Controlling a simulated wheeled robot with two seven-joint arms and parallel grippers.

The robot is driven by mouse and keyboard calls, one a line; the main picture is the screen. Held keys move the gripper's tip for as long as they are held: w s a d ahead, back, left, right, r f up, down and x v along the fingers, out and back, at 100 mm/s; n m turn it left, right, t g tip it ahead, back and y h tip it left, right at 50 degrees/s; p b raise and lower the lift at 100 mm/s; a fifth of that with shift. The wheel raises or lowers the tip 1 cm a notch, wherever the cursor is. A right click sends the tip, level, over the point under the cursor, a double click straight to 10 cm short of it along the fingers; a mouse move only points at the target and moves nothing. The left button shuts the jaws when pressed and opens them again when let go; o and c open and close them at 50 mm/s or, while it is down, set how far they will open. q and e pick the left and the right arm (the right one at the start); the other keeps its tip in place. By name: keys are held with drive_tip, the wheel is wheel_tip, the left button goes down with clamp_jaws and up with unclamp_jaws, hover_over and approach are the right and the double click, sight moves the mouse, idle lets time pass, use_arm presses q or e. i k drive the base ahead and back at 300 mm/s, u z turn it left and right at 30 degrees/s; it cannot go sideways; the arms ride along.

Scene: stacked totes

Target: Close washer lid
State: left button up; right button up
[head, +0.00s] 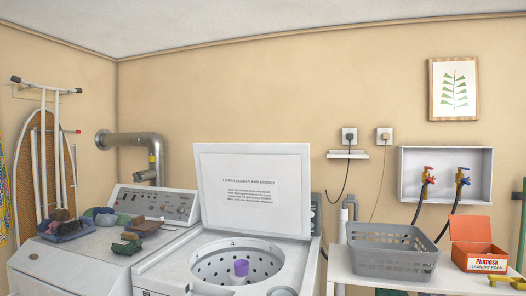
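The white washer (158,268) stands in the lower middle with its top opening uncovered. Its lid (253,165) is open, standing nearly upright at the back of the opening and leaning slightly back. Printed text shows on the lid's inner face. Inside the opening is a perforated drum (212,267) with a purple-capped agitator (240,268) in the middle. The lower edge of the picture cuts off the washer's front. Neither of my grippers shows in the head view.
Left of the washer, another white machine (90,262) carries a blue tray (66,232) of cloths and other small items. On the right, a white table (352,265) holds a grey basket (392,265) and an orange box (480,262). The space above the drum is clear.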

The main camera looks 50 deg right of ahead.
sight(262, 189)
drive_tip(key=u, duration=0.25)
drive_tip(key=k, duration=0.1)
drive_tip(key=z, duration=1.1)
